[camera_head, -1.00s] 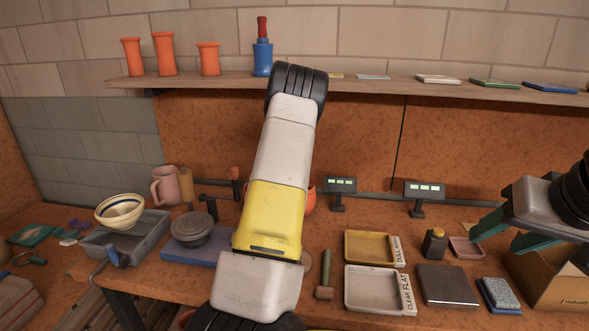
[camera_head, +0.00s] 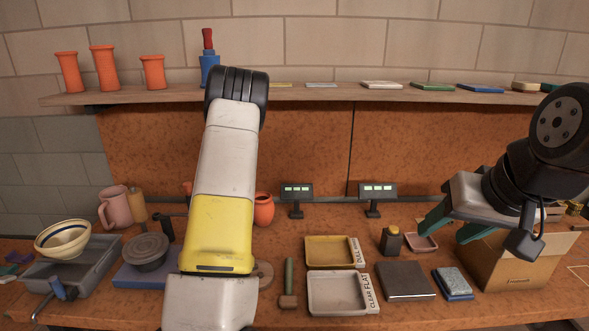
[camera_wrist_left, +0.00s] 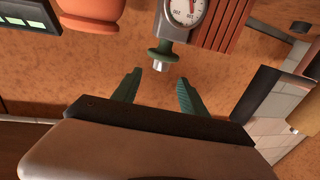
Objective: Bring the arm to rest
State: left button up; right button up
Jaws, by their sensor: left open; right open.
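My left arm (camera_head: 224,170), grey and yellow, rises in front of the bench in the head view; its gripper is hidden there. In the left wrist view my left gripper (camera_wrist_left: 158,77) has its two green fingers apart with nothing between them. A dial gauge with a green knob (camera_wrist_left: 160,50) is just beyond the fingertips. My right gripper (camera_head: 447,230) is at the right of the head view, above the bench. Its green fingers are spread and empty, near a small pink dish (camera_head: 421,242) and the cardboard box (camera_head: 520,270).
Trays labelled DULL (camera_head: 330,265) and CLEAR FLAT (camera_head: 338,308) lie on the bench. A dark bottle (camera_head: 391,240) and two small displays (camera_head: 297,191) stand behind. A shelf (camera_head: 330,97) with orange cups and tiles runs above. A bowl (camera_head: 63,240) rests at the left.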

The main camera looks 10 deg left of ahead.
pick_arm(q)
jog(key=s+d+r+m+g+h, duration=0.1)
jog(key=s+d+r+g+h, duration=0.25)
jog(key=d+r, duration=0.35)
jog(key=s+d+r+g+h, duration=0.25)
jog(key=d+r+h, duration=0.2)
jog(key=d, duration=0.45)
jog(key=s+d+r+m+g, duration=0.1)
jog(key=s+d, duration=0.2)
jog(key=s, duration=0.4)
jog(key=s+d+r+m+g+h, duration=0.1)
jog(key=s+d+r+m, duration=0.1)
jog(key=s, duration=0.6)
jog(key=s+d+r+m+g, duration=0.1)
jog(key=s+d+r+g, duration=0.1)
jog(key=s+d, duration=0.2)
jog(key=s, duration=0.3)
jog(key=shift+s+h, duration=0.3)
